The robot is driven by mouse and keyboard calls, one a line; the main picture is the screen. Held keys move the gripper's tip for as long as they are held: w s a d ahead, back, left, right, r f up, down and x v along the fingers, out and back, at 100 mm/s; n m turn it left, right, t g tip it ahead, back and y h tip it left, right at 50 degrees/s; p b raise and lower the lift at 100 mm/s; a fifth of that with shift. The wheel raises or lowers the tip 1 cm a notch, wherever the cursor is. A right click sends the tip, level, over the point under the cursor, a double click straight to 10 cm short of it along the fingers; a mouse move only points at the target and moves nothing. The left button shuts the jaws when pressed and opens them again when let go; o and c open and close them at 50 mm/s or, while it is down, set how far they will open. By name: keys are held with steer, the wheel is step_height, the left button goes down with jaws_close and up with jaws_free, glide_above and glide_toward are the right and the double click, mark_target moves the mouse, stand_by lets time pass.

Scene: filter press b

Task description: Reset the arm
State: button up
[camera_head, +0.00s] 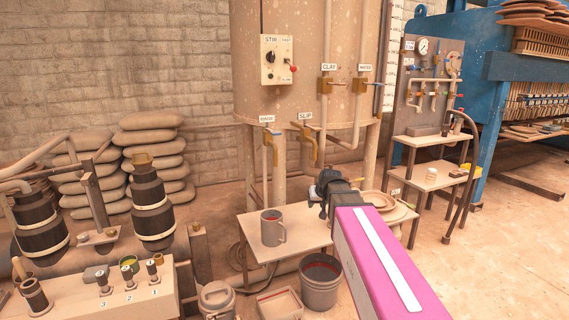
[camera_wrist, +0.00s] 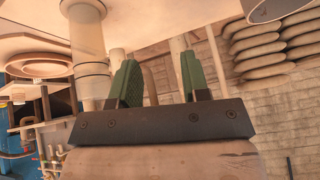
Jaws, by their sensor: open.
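My arm reaches forward in the head view, its magenta link in the lower right. My gripper (camera_head: 322,194) is in front of the tall tank, just above the right part of the small table (camera_head: 260,240). In the wrist view my gripper (camera_wrist: 160,82) shows two green fingers set well apart, with nothing between them.
A grey mug (camera_head: 271,228) stands on the small table, left of my gripper. Round plates (camera_head: 378,200) lie to its right. A dark bucket (camera_head: 320,283) and a pale tub (camera_head: 279,304) stand below. The tank (camera_head: 290,60) with valves rises behind. Stacked sacks (camera_head: 155,150) are at left.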

steer(key=s+d+f+m+g+h, duration=0.1)
steer(key=s+d+f+g, duration=0.2)
steer(key=s+f, duration=0.6)
steer(key=s+d+f+g+h, duration=0.1)
steer(key=s+d+f+g, duration=0.2)
steer(key=s+f, duration=0.7)
steer(key=s, duration=0.3)
steer(key=shift+f+m, duration=0.25)
steer(key=shift+m, duration=0.15)
